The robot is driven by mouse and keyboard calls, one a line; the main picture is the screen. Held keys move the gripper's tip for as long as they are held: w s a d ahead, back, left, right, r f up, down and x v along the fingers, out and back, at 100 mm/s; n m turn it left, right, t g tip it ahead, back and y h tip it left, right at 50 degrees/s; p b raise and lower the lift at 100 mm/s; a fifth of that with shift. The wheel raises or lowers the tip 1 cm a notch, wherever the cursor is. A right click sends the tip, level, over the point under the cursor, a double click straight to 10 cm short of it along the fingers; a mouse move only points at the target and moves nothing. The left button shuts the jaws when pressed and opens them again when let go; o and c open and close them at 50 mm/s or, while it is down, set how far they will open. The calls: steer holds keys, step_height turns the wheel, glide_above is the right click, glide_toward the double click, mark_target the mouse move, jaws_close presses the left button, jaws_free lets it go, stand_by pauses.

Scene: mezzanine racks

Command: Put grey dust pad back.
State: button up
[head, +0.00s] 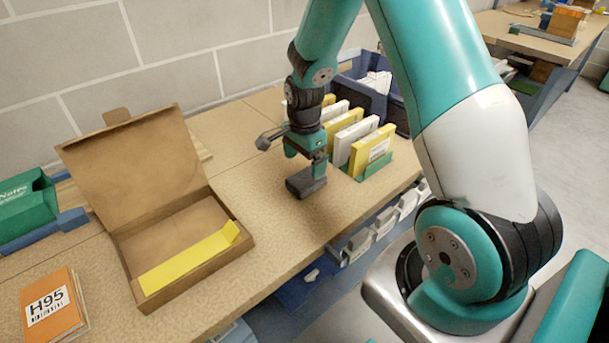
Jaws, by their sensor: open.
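The grey dust pad (303,185) is a small dark grey block near the front edge of the wooden bench, between the open cardboard box and the rack of upright packs. My gripper (308,168) points down right at the pad, its fingers at the pad's top. The jaws are open. The fingertips partly overlap the pad in this view, so I cannot tell whether they touch it.
The open cardboard box (124,254) holds a yellow strip (186,262). White and yellow packs (371,152) stand in a green rack right of my gripper, with a blue bin (397,112) behind. An orange H95 book (50,305) and green box (25,206) lie left. Bare bench lies between box and pad.

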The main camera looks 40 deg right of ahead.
mark_target(304, 178)
steer(key=s+a+r+n+y, duration=0.1)
steer(key=s+a+r+n, duration=0.2)
steer(key=a+r+n, duration=0.4)
steer(key=s+a+r+n+y, duration=0.1)
steer(key=s+a+r+n, duration=0.3)
steer(key=a+r, duration=0.3)
steer(key=s+a+r+n+y, duration=0.1)
steer(key=s+a+r+n, duration=0.2)
steer(key=s+n, duration=0.4)
steer(key=s+a+r+n+y, duration=0.1)
steer(key=s+a+r+n, duration=0.2)
steer(key=s+a+n, duration=0.2)
steer(key=s+n, duration=0.1)
steer(key=s, duration=0.2)
steer(key=shift+s+r+n, duration=0.15)
steer(key=shift+r+n, duration=0.2)
steer(key=shift+n, duration=0.05)
steer(key=shift+a, duration=0.1)
